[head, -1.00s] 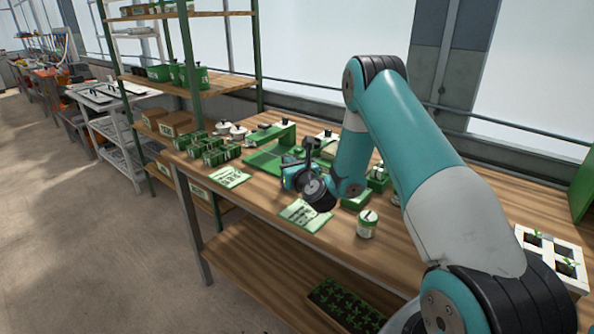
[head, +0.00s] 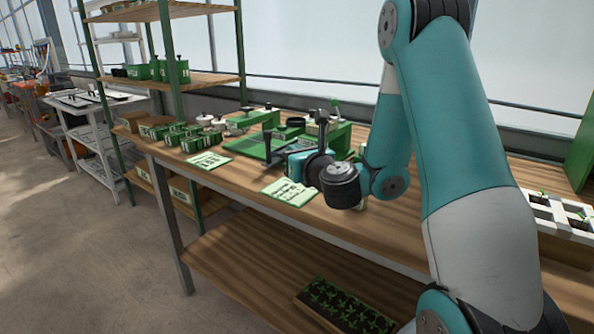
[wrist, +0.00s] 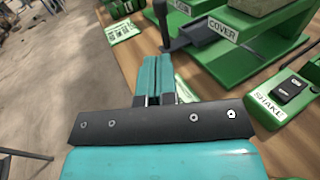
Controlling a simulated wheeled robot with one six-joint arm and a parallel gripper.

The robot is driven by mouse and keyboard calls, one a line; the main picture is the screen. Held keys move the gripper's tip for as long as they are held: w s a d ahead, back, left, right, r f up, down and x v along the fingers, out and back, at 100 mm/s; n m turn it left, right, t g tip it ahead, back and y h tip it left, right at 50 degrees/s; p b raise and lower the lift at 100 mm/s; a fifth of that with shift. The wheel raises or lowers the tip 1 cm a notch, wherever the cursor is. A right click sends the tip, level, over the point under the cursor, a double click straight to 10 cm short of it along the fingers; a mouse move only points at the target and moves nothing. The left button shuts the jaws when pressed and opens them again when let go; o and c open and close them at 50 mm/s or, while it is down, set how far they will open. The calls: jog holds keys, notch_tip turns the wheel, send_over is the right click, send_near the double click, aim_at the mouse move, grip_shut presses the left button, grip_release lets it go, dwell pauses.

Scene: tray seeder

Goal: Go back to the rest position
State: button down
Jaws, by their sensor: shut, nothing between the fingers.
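My gripper (wrist: 157,65) shows in the wrist view with its two teal fingers side by side, shut and empty. It is above the wooden bench (wrist: 105,55), and I see no contact with anything. In the head view my gripper (head: 296,160) is over the bench, behind the dark round wrist joint, so its fingertips are not clear. The green seeder stand labelled COVER (wrist: 223,28) lies beyond and to the right of the fingers in the wrist view. A black lever (wrist: 162,25) stands just beyond the fingertips.
A green SHAKE box (wrist: 268,108) with a black switch is at the right. Green and white cards (head: 289,191) lie near the bench's front edge. Small green boxes (head: 190,138) stand at the left. A white seedling tray (head: 545,212) is at the right.

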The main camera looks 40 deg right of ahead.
jog(key=s+a+r+n+g+y, duration=0.25)
jog(key=a+n+y, duration=0.65)
jog(key=a+n, duration=0.55)
jog(key=s+a+f+n+g+y, duration=0.2)
jog(key=s+a+n+g+y, duration=0.2)
jog(key=s+a+n+g, duration=1)
jog(key=s+d+n+h, duration=0.3)
jog(key=s+n+h, duration=0.3)
jog(key=s+n, duration=0.8)
notch_tip(320, 180, up, 12)
jog(key=w+n+p, duration=0.2)
jog(key=p, duration=1)
jog(key=shift+w+d+g+p, duration=0.2)
jog(key=shift+w+g+p, duration=0.2)
jog(key=shift+g, duration=0.05)
jog(key=shift+n, duration=0.25)
